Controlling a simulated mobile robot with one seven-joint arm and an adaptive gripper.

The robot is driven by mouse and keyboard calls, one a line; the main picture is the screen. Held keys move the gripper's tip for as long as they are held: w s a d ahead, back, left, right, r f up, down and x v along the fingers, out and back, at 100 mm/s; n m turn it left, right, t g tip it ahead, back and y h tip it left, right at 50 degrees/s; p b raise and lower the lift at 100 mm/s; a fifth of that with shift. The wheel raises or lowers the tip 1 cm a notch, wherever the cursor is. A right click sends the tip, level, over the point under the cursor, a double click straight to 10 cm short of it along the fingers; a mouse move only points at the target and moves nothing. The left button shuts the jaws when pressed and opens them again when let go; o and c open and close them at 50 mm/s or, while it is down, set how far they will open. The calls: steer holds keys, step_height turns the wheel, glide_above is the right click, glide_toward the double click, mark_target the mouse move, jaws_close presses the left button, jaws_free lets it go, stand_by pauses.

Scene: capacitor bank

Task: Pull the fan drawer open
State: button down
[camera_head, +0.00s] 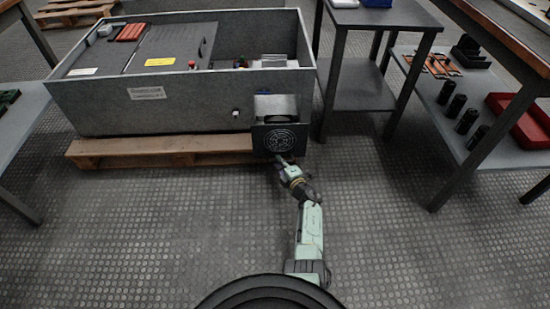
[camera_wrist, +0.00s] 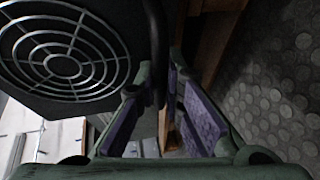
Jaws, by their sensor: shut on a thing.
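The fan drawer (camera_head: 280,138), a dark square front with a round metal grille, stands out from the front wall of the grey cabinet (camera_head: 150,112), near its right end. A light grey drawer body shows behind the front. My gripper (camera_head: 282,161) is at the lower edge of the drawer front. In the wrist view the fan grille (camera_wrist: 62,55) fills the upper left. A dark bar handle (camera_wrist: 156,40) runs down beside it, and its lower end passes between the fingers of my gripper (camera_wrist: 168,98). They are shut on the handle; the exact contact is partly hidden.
The cabinet rests on a wooden pallet (camera_head: 165,147). A grey side table (camera_head: 345,85) stands close to its right. A bench with a red tray (camera_head: 522,122) and black cylinders is farther right. The studded floor (camera_head: 400,235) in front is clear.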

steer(key=shift+s+a, duration=0.1)
steer(key=shift+s, duration=0.05)
steer(key=c, duration=2)
jaws_free()
steer(key=shift+o, duration=0.2)
